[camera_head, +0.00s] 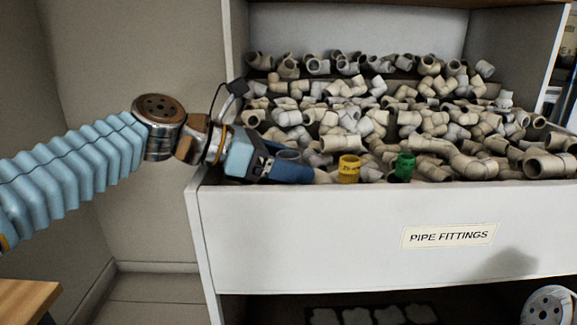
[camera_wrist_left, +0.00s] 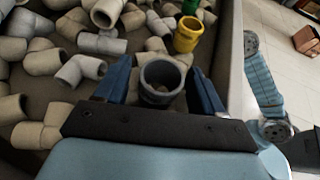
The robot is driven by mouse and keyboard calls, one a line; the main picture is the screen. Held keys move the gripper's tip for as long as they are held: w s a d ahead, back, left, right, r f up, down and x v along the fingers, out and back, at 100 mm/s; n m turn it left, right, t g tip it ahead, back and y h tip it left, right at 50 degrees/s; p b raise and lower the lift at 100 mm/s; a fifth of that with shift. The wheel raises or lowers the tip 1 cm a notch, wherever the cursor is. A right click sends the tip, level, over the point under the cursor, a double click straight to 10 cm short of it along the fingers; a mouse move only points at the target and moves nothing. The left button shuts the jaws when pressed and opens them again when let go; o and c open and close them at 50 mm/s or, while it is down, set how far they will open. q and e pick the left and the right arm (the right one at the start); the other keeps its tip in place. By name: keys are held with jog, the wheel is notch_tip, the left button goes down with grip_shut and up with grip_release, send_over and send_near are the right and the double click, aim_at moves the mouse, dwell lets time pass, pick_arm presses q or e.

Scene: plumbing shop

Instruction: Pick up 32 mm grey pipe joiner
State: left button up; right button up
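The grey pipe joiner (camera_wrist_left: 162,84) is a short, dark grey, open-ended ring standing upright in the drawer. In the wrist view it sits between the two blue fingers of my left gripper, with narrow gaps beside it. In the head view its top (camera_head: 288,155) shows just behind the fingers. My left gripper (camera_head: 292,172) is open around it, low at the left front of the drawer. A yellow joiner (camera_head: 349,169) stands to its right, and a green joiner (camera_head: 404,167) farther right. My right gripper is not in view.
The white drawer (camera_head: 340,225), labelled PIPE FITTINGS (camera_head: 449,235), is crowded with beige and grey elbows and tees. Its front wall and left side wall are close to my left gripper. A wooden surface (camera_head: 25,298) is at the lower left.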

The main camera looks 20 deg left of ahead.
pick_arm(q)
jog(key=c, duration=0.9)
jog(key=shift+r, duration=0.1)
